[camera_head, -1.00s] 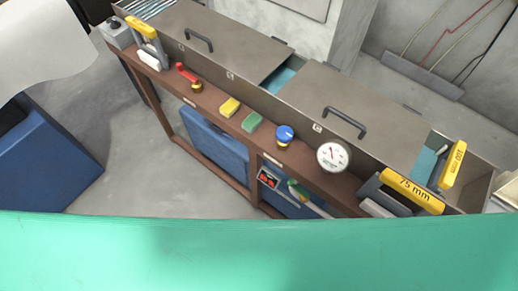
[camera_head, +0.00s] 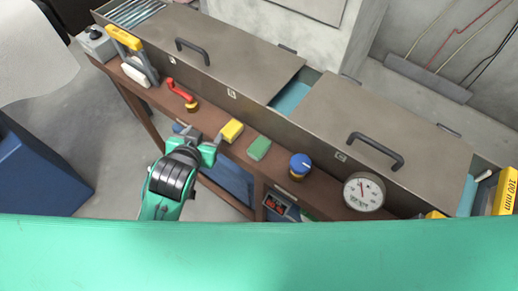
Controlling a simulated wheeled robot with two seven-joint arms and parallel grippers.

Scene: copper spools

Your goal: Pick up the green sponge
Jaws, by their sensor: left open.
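My left gripper (camera_head: 198,134) is in view from below, at the front edge of the ledge. Its fingers are apart with nothing between them. It is left of the green sponge and close to the yellow sponge; whether it touches the yellow one I cannot tell. My right gripper is not in view.
A red-handled valve (camera_head: 181,92) and a yellow-handled tool (camera_head: 130,50) stand further left on the ledge. A round gauge (camera_head: 364,192) stands to the right. Metal boxes with handled lids (camera_head: 220,50) run behind the ledge. Green material (camera_head: 260,250) fills the bottom.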

